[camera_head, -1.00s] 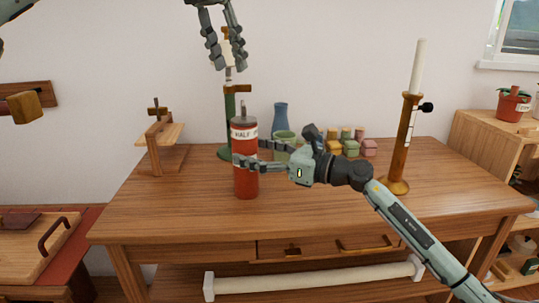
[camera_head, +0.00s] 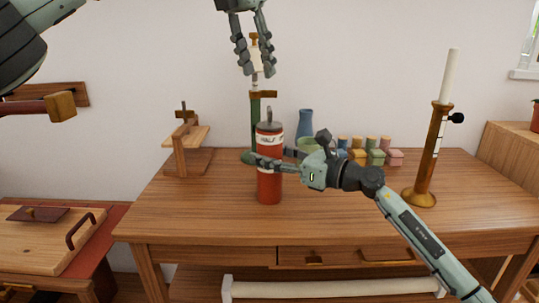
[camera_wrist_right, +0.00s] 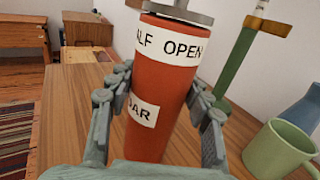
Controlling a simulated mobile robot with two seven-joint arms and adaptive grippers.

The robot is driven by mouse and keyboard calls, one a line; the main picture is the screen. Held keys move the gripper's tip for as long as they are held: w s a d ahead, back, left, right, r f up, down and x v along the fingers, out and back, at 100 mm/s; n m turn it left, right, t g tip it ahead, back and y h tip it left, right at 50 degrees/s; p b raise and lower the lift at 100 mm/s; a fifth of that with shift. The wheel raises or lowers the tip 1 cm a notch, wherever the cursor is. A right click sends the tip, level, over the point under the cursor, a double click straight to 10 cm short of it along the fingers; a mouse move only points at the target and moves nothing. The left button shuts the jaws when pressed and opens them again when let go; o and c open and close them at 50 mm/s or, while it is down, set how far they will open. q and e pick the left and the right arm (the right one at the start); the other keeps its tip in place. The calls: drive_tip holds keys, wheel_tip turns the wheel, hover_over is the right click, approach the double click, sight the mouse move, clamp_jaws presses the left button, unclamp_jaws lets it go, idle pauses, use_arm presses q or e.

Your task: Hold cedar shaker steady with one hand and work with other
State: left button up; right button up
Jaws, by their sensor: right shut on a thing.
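The cedar shaker (camera_head: 269,188) is a red upright cylinder with a grey metal top and white labels, near the front middle of the table. In the right wrist view the shaker (camera_wrist_right: 160,75) shows "ALF OPEN" on its upper label and "DAR" on a lower one. My right gripper (camera_head: 268,163) comes in from the right and is shut around its body, with a finger on each side in the wrist view. My left gripper (camera_head: 256,74) hangs above and behind the shaker, fingers pointing down and apart. A cream piece with a tan cap shows between those fingers.
A green stand (camera_head: 256,120) with a wooden bracket is behind the shaker. A green mug (camera_wrist_right: 279,150) and blue vase (camera_head: 304,123) stand close by. Small coloured blocks (camera_head: 376,157), a brass candlestick (camera_head: 424,170) and a wooden stand (camera_head: 184,150) are farther out. The table front (camera_head: 220,222) is clear.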

use_arm(q)
drive_tip(key=shift+c, duration=0.5)
drive_tip(key=m+t+y, duration=0.3)
drive_tip(key=m+t, duration=0.7)
drive_tip(key=m, duration=1.8)
approach(270, 110)
drive_tip(key=x, duration=1.1)
clamp_jaws()
